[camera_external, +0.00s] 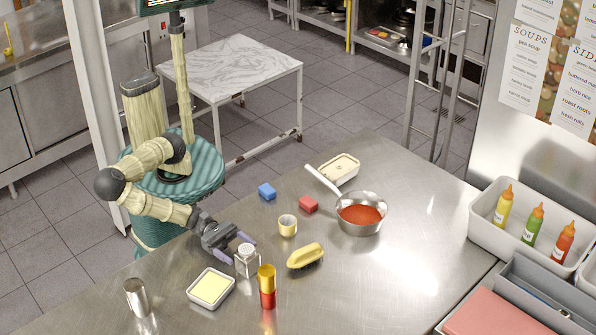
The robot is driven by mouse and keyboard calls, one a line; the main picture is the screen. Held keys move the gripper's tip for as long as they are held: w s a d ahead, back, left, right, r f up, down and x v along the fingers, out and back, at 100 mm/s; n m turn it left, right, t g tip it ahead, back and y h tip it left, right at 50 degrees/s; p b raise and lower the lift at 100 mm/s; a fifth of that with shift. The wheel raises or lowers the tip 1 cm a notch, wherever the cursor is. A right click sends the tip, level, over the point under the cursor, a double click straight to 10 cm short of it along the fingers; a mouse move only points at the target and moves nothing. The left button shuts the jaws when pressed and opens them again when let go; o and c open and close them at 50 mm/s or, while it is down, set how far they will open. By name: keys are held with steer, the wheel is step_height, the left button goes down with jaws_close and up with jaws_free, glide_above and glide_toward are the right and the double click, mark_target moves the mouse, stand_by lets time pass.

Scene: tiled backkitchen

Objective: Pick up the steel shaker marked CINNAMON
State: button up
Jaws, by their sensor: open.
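A small grey shaker-like container (246,261) with a paler top stands upright on the steel counter, just in front of my gripper. Any marking on it is too small to read. A plain shiny steel cylinder (138,298) stands at the counter's front left; no lettering shows on it. I cannot tell from lettering which one is marked CINNAMON. My gripper (236,249) is open, low over the counter, its two purple-grey fingers apart and pointing toward the grey container. The fingertips are close behind it; whether they touch it is unclear.
A dish with a yellow block (211,288) and a red-and-yellow bottle (267,287) stand close by.

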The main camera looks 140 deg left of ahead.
mark_target(254, 261)
steer(key=w, duration=0.3)
steer(key=w+p, duration=0.1)
steer(key=w, duration=0.1)
steer(key=shift+w+a, duration=0.1)
steer(key=shift+a, duration=0.2)
steer(key=shift+f, duration=0.1)
steer(key=c, duration=1.1)
step_height(254, 261, up, 10)
steer(key=shift+r+p, duration=0.1)
steer(key=shift+p, duration=0.3)
steer(key=shift+c, duration=0.2)
